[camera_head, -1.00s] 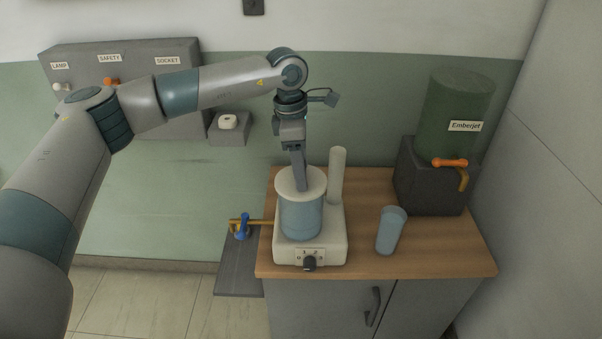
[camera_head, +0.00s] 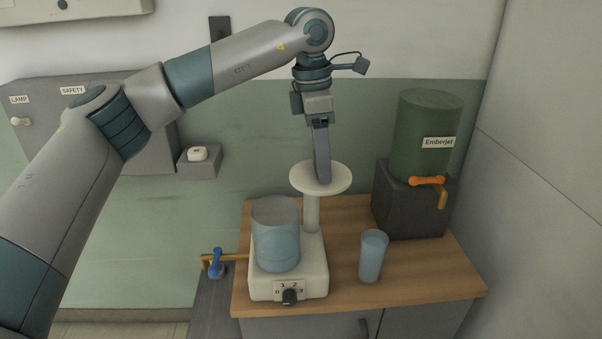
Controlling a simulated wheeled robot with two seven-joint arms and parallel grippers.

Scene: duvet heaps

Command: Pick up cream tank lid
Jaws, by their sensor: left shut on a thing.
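The cream tank lid (camera_head: 337,183) is a flat round disc held in the air, above and to the right of the clear bluish tank (camera_head: 276,240). My left gripper (camera_head: 322,178) points down and is shut on the lid at its top; the exact grip point is hard to make out. The tank stands open-topped on a cream base (camera_head: 310,287) with a black knob (camera_head: 290,297). A cream column (camera_head: 311,212) rises from the base behind the tank, partly hidden by the lid. My right gripper is not in view.
A blue tumbler (camera_head: 372,258) stands on the wooden counter (camera_head: 425,280) to the right. Behind it, a green Emberjet cylinder (camera_head: 428,115) with an orange-handled tap (camera_head: 427,181) sits on a dark block (camera_head: 405,215). A blue-handled tap (camera_head: 216,262) is left of the counter.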

